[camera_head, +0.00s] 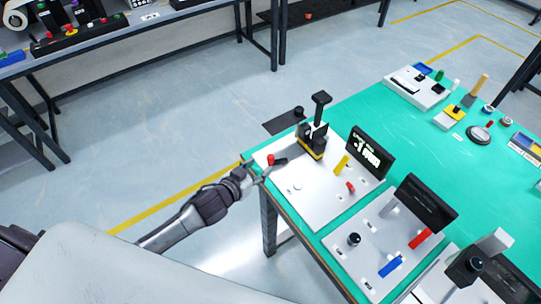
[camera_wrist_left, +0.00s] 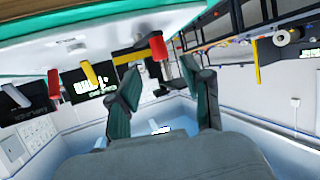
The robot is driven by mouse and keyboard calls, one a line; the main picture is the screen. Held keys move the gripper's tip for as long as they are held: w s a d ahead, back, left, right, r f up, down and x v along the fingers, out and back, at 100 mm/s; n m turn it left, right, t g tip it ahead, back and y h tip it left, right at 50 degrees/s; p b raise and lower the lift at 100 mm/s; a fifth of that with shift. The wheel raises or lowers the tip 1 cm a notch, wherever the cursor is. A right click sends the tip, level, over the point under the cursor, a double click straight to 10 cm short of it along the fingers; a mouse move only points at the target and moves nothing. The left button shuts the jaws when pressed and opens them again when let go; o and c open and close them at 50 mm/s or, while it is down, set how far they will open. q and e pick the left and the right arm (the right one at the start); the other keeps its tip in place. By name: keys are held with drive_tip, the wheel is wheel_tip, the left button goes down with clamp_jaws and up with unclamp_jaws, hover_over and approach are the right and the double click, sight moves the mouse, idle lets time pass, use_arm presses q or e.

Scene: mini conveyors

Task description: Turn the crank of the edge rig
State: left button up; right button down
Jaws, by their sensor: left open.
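The edge rig is a white plate (camera_head: 305,195) at the near left corner of the green table, with a black display (camera_head: 371,152). At its left edge is a small red handle (camera_head: 271,159) on a dark arm, which looks like the crank. The red handle also shows in the wrist view (camera_wrist_left: 157,46), just beyond and between the fingertips. My left gripper (camera_head: 256,174) is open beside the handle, at the table's edge. Its two fingers (camera_wrist_left: 165,73) stand apart with nothing between them. Contact with the handle cannot be told. My right gripper is not in view.
A black upright lever (camera_head: 320,105) on a black and yellow base stands at the rig's far end. A second panel (camera_head: 377,235) with a black knob, red and blue handles lies to the right. The green table top (camera_head: 420,140) is clear in the middle. Open floor lies left.

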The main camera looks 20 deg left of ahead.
sight(268, 159)
use_arm(q)
drive_tip(key=x, duration=0.8)
drive_tip(key=shift+f, duration=0.1)
clamp_jaws()
